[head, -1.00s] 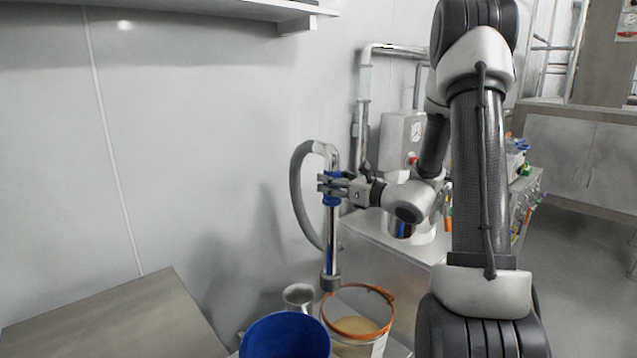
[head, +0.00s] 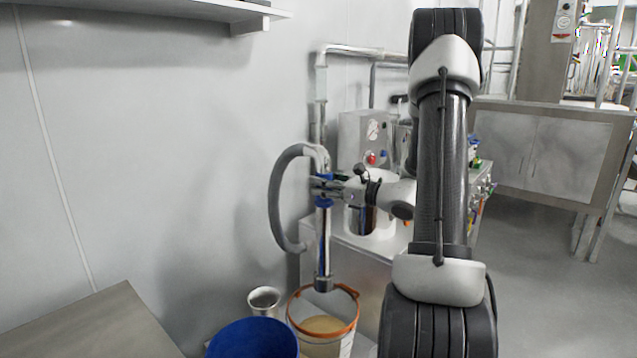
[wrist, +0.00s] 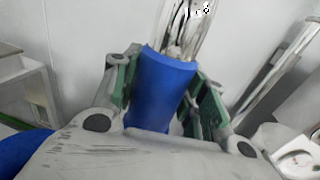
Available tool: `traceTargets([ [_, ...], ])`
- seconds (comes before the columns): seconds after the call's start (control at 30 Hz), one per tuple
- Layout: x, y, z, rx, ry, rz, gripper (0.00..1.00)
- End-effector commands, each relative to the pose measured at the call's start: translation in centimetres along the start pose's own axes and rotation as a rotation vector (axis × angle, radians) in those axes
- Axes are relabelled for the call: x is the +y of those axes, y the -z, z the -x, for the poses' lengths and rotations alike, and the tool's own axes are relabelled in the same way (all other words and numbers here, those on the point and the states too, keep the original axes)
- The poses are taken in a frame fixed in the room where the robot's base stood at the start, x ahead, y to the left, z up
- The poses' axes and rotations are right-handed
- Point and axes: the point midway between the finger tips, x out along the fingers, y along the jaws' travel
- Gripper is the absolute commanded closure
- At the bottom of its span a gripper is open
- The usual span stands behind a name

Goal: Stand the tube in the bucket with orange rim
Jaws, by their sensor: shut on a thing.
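The tube is a shiny metal pipe (head: 323,240) with a blue grip sleeve and a grey hose curving from its top. My gripper (head: 324,190) is shut on the blue sleeve, which also shows between the green-padded fingers in the wrist view (wrist: 165,90). The tube hangs nearly upright. In the head view its dark lower end overlaps the far part of the orange-rimmed bucket (head: 304,340); I cannot tell whether it is inside or above the rim. The bucket is pale and holds a tan material.
A blue bucket (head: 252,340) stands left of the orange-rimmed one, with a small metal container (head: 264,299) behind it. A steel table (head: 90,328) is at the lower left. A machine with a control box (head: 365,140) stands behind my gripper, near the wall.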

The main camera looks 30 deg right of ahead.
Motion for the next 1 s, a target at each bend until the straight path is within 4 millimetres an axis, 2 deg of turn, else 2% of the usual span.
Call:
traceTargets([
  [0.27, 0.0, 2.1, 0.0, 0.0, 0.0, -0.003, 1.0],
  [1.0, 0.0, 11.6, 0.0, 0.0, 0.001, -0.003, 1.0],
])
